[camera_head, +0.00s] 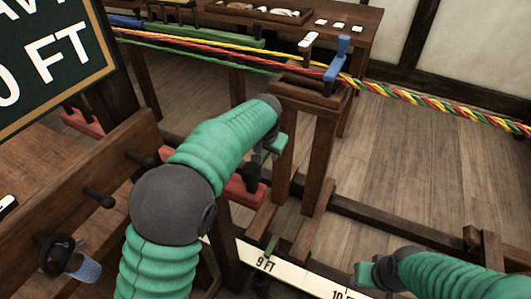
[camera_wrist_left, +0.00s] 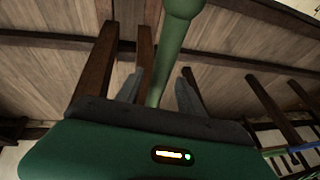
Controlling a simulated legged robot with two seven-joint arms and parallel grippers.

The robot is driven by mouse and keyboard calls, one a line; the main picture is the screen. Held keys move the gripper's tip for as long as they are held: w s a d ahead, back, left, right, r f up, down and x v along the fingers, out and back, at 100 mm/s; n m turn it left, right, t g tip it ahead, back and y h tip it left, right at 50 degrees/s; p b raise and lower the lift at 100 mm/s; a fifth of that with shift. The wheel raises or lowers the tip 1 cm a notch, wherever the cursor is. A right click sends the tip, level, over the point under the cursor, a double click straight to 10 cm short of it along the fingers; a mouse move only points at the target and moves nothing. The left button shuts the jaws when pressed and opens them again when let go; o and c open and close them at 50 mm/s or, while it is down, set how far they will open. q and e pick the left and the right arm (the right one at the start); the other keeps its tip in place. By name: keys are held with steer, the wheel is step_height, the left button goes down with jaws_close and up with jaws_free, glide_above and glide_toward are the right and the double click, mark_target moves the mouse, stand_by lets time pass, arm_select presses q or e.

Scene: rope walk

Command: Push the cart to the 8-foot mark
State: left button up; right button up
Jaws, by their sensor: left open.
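The cart (camera_head: 310,150) is a dark wooden stand with two upright posts, standing on low rails in the middle of the head view. A small green pointer (camera_head: 271,244) at its foot is beside the "9 FT" label on the white scale strip (camera_head: 293,275). My left gripper (camera_head: 266,160) is close to the cart's left post; I cannot tell if it touches. In the left wrist view its grey fingers (camera_wrist_left: 158,90) are apart, with a green rod (camera_wrist_left: 172,50) showing between or beyond them. My right gripper (camera_head: 372,273) is low at the right, its jaws unclear.
Red, yellow and green strands (camera_head: 215,45) run to the cart's top and leave as a twisted rope (camera_head: 440,103). A blue peg (camera_head: 339,57) stands on top. A dark sign (camera_head: 45,60) and a wooden frame with pegs (camera_head: 97,197) stand left. Floor (camera_head: 420,165) at right is clear.

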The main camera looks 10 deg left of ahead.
arm_select(q)
steer(key=shift+r, duration=0.1)
steer(key=shift+d, duration=0.1)
steer(key=shift+c, duration=0.9)
jaws_close()
stand_by(0.3)
